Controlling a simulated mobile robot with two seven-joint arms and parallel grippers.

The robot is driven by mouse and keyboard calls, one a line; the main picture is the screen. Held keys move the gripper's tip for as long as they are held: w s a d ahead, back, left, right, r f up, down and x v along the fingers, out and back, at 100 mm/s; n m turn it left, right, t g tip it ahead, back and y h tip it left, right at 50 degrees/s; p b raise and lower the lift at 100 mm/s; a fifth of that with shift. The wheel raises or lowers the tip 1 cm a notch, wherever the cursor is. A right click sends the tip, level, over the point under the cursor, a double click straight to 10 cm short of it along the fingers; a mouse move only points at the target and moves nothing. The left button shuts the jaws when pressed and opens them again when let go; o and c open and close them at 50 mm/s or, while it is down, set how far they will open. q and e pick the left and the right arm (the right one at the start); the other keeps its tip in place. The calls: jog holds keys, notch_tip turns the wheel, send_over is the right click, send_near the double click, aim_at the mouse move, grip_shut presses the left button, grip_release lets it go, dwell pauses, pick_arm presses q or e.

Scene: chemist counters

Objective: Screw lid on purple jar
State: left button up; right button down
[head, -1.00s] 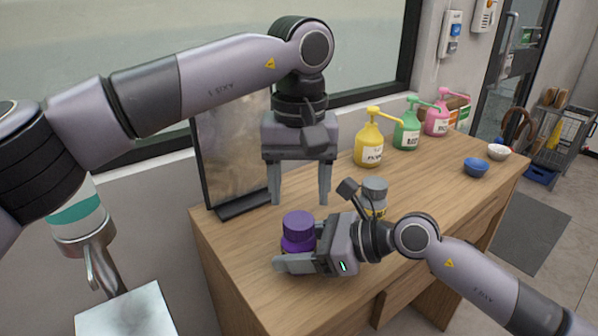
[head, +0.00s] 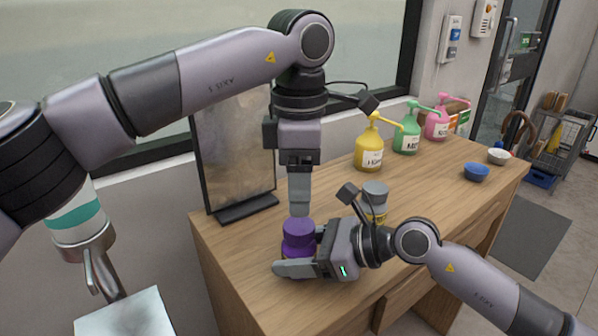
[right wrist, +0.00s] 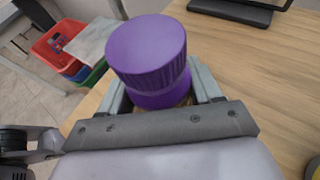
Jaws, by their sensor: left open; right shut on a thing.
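The purple jar (head: 297,247) stands on the wooden counter with its ridged purple lid (head: 298,228) resting on top. In the right wrist view, the lid (right wrist: 147,46) looks wider than the jar part (right wrist: 162,92) directly below it. How tightly the lid sits cannot be seen. My right gripper (head: 297,264) is shut around the jar's lower body, which its fingers partly hide. My left gripper (head: 299,207) points down directly above the lid. Its fingers line up one behind the other in the head view, and it is open. Whether its tips touch the lid is unclear.
A grey-capped jar (head: 375,196) stands just behind my right wrist. Yellow (head: 369,152), green (head: 406,134) and pink (head: 436,124) pump bottles line the wall. A dark-framed panel (head: 236,155) stands behind the jar. Blue (head: 476,172) and white (head: 498,156) bowls are at the far end.

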aim_at(299, 225)
pick_arm(q)
jog(key=n, duration=0.6)
jog(key=shift+r, duration=0.25)
jog(key=n, duration=0.6)
jog(key=shift+r, duration=0.2)
jog(key=n, duration=0.6)
jog(key=shift+s+r+n, duration=0.1)
jog(key=shift+r+n, duration=0.15)
jog(key=shift+n, duration=0.05)
jog(key=n, duration=0.6)
jog(key=shift+r+n, duration=0.2)
jog(key=shift+n, duration=0.1)
jog(key=shift+f, duration=4.05)
